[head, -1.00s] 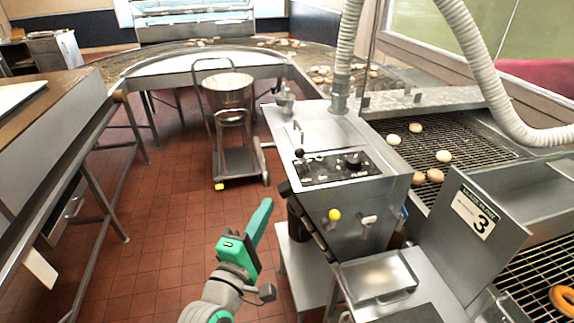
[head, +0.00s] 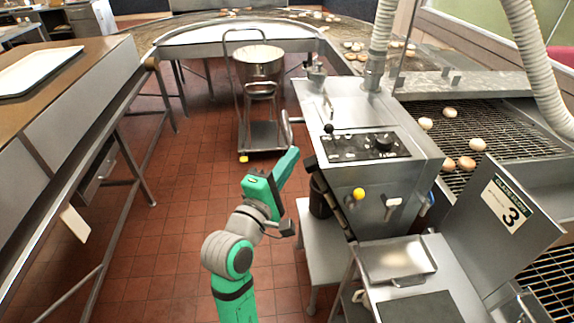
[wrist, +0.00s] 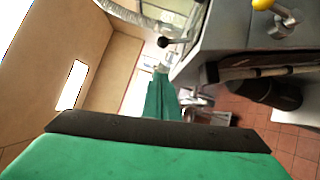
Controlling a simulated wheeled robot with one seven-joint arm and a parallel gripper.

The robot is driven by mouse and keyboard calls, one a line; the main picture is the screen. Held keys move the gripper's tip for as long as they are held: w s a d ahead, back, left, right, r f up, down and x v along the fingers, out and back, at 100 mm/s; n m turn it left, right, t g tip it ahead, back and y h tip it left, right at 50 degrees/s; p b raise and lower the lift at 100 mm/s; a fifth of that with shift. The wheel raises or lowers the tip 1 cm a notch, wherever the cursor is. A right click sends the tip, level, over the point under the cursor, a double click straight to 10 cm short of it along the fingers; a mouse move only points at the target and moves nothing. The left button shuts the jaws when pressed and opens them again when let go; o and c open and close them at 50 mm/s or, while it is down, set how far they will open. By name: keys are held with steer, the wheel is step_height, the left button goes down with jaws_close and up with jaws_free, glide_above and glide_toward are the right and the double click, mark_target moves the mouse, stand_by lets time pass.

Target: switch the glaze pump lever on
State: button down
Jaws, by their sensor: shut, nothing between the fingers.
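The steel glaze machine (head: 385,185) has a black control panel on top. A black ball-ended lever (head: 328,128) stands at that panel's left edge; its ball also shows in the wrist view (wrist: 163,42). I cannot tell from its tilt whether it is on or off. My green gripper (head: 293,153) is shut and empty. In the head view it is left of the machine and lower left of the ball, apart from it. In the wrist view my gripper (wrist: 160,75) points forward, with the ball just beyond and above its tip.
A yellow knob (head: 358,194) and a pale handle (head: 393,204) stick out of the machine's front. A round pot on a trolley (head: 258,62) stands behind. A conveyor with doughnuts (head: 470,130) is right, a long counter (head: 90,90) left.

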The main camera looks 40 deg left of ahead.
mark_target(332, 136)
steer(key=w+r, duration=0.1)
steer(key=w, duration=0.7)
steer(key=shift+w+d+r, duration=0.15)
steer(key=shift+w+d, duration=0.1)
steer(key=shift+a, duration=0.1)
steer(key=shift+w, duration=0.1)
